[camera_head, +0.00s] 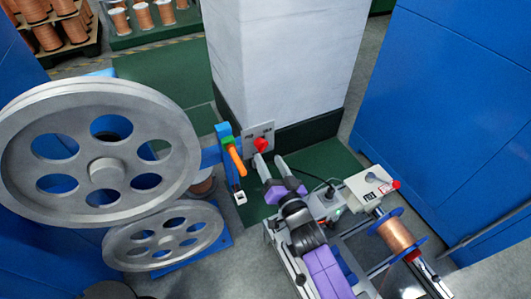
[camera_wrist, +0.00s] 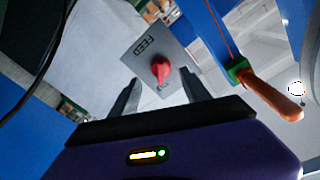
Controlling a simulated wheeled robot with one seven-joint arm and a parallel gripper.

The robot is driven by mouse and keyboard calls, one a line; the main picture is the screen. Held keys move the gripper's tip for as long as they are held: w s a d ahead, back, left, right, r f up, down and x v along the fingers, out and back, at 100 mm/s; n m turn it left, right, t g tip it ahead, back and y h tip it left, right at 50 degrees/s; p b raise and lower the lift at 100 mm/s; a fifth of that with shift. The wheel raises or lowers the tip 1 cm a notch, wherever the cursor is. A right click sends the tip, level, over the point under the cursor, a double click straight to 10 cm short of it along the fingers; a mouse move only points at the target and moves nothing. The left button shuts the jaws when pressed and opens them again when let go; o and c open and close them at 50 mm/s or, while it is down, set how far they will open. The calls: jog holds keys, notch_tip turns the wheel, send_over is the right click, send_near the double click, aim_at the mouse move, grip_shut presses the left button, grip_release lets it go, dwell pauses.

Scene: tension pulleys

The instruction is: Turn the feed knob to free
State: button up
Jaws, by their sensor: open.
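The red feed knob (camera_head: 261,145) sits on a small grey plate (camera_head: 264,131) at the foot of the white pillar in the head view. In the wrist view the red knob (camera_wrist: 161,70) stands out from the grey plate (camera_wrist: 145,47), which bears the word FEED. Another marking on the plate is too small to read. My gripper (camera_head: 270,162) is open and empty, its two fingers pointing at the knob. In the wrist view the fingers of my gripper (camera_wrist: 160,90) stand apart on either side of the knob, which appears beyond the tips. I cannot tell the exact gap.
An orange handle (camera_head: 236,160) on a blue bracket (camera_head: 225,150) stands close left of the knob. Large grey pulleys (camera_head: 105,150) fill the left. The white pillar (camera_head: 283,60) rises behind the plate. A blue cabinet (camera_head: 450,120) stands at right.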

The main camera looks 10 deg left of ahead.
aim_at(263, 150)
jog(key=shift+b+x, duration=1.55)
jog(key=shift+x, duration=1.1)
jog(key=shift+a, duration=0.15)
grip_shut()
